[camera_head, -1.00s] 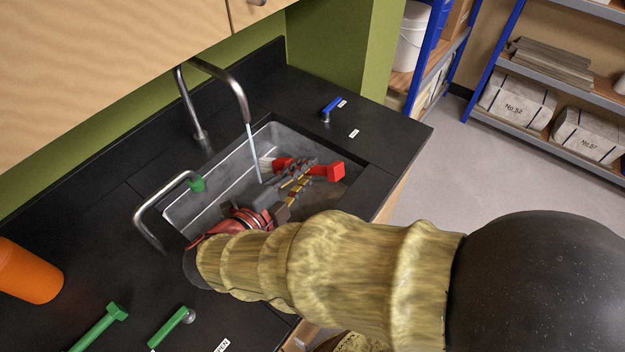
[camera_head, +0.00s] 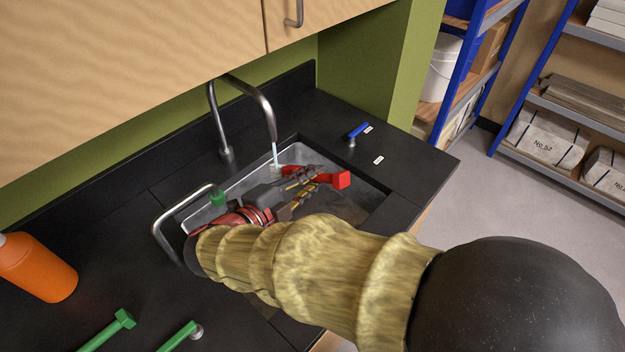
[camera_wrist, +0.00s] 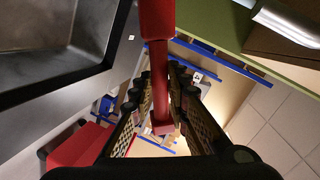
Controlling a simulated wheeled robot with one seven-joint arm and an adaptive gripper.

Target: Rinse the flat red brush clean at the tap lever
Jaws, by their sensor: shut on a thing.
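My gripper (camera_head: 300,188) is shut on the red brush (camera_head: 341,180) inside the grey sink basin. In the wrist view the brush (camera_wrist: 157,22) runs lengthwise between the two fingers (camera_wrist: 162,95). The blue lever (camera_head: 357,130) stands on the counter right of the tap. Whether the bristles are clean is too small to tell.
The sink rim (camera_head: 378,208) surrounds the gripper. Green levers (camera_head: 180,337) and an orange bottle (camera_head: 38,268) are at the front left. A wooden cabinet (camera_head: 130,70) hangs above.

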